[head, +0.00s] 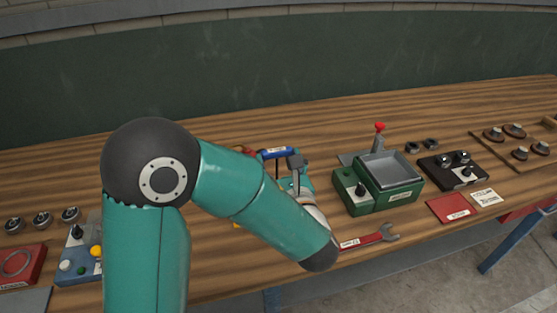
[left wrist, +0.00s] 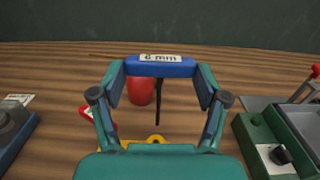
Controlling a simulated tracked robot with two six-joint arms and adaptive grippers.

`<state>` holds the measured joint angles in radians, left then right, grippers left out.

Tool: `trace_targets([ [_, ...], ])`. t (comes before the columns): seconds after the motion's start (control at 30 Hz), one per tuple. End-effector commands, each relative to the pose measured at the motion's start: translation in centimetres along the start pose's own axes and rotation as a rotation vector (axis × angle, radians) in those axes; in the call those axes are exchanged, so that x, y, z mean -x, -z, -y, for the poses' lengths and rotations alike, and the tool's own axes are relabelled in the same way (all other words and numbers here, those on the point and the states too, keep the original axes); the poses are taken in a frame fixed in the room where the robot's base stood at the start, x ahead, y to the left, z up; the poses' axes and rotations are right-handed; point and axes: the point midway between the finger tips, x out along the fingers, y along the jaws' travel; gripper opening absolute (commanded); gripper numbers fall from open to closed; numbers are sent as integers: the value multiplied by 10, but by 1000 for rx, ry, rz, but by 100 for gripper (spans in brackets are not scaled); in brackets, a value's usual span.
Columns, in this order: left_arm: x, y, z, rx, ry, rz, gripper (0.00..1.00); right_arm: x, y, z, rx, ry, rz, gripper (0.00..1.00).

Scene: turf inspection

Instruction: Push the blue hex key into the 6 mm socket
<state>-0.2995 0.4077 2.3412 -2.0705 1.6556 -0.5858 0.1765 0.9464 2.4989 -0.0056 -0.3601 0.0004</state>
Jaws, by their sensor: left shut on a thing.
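The blue hex key (head: 277,152) has a blue crossbar handle with a white "6 mm" label. In the left wrist view the hex key (left wrist: 160,68) spans my left gripper (left wrist: 160,76), whose two fingers are shut on the handle's ends. Its thin black shaft points down toward the bench. In the head view my left gripper (head: 284,160) is partly hidden behind my forearm. A yellow part (left wrist: 155,139) shows low, near the shaft's lower end; I cannot tell whether they touch. No 6 mm socket can be made out. My right gripper is not in view.
A red cylinder (left wrist: 140,91) stands behind the shaft. A black box with knobs (head: 452,172) is farther right. A blue control box (head: 75,270) sits left. A dark green wall backs the bench.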

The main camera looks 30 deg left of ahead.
Motion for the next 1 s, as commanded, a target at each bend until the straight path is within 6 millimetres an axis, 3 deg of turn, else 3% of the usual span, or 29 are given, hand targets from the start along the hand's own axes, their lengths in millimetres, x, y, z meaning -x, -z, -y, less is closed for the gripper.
trace_targets([
  [0.5, 0, 46, -1, -1, -1, 0, 39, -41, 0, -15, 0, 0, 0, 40],
  [1.0, -1, 50, -2, -1, -3, 0, 39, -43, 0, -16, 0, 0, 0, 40],
])
